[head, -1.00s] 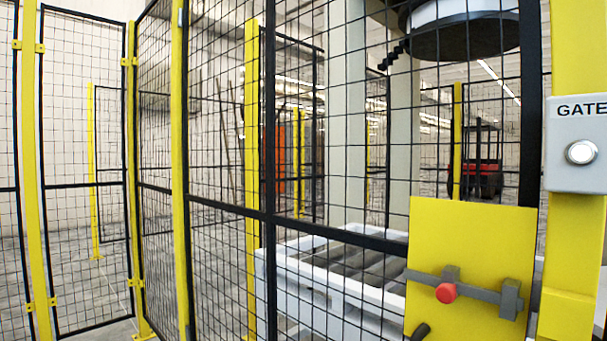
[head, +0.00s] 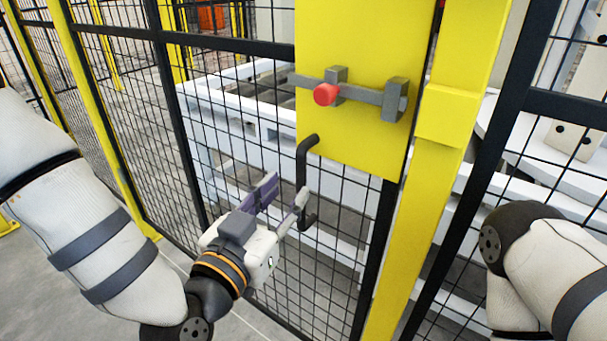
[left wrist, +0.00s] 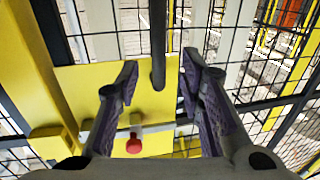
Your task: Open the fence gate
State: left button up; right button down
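The fence gate is a black mesh panel with a yellow plate (head: 350,135) beside a yellow post (head: 445,120). A grey latch bar (head: 362,95) with a red knob (head: 326,94) runs through brackets on the plate; its right end appears to stop short of the post. A black handle (head: 302,170) hangs at the plate's lower left. My left gripper (head: 287,189) is open at the handle. In the left wrist view the handle (left wrist: 158,60) shows between the spread fingers (left wrist: 160,82), apparently without contact. My right arm is at the right edge; its gripper is out of view.
White framework (head: 225,100) stands behind the gate mesh. More black mesh with a white structure (head: 560,120) behind it lies right of the post. Yellow fence posts (head: 95,110) line the left. Grey floor (head: 110,325) in front looks clear.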

aim_at(299, 178)
pick_arm(q)
jog(key=x, duration=0.6)
jog(key=shift+w+d+f, duration=0.1)
jog(key=shift+w+d, duration=0.05)
jog(key=shift+w, duration=0.1)
grip_shut()
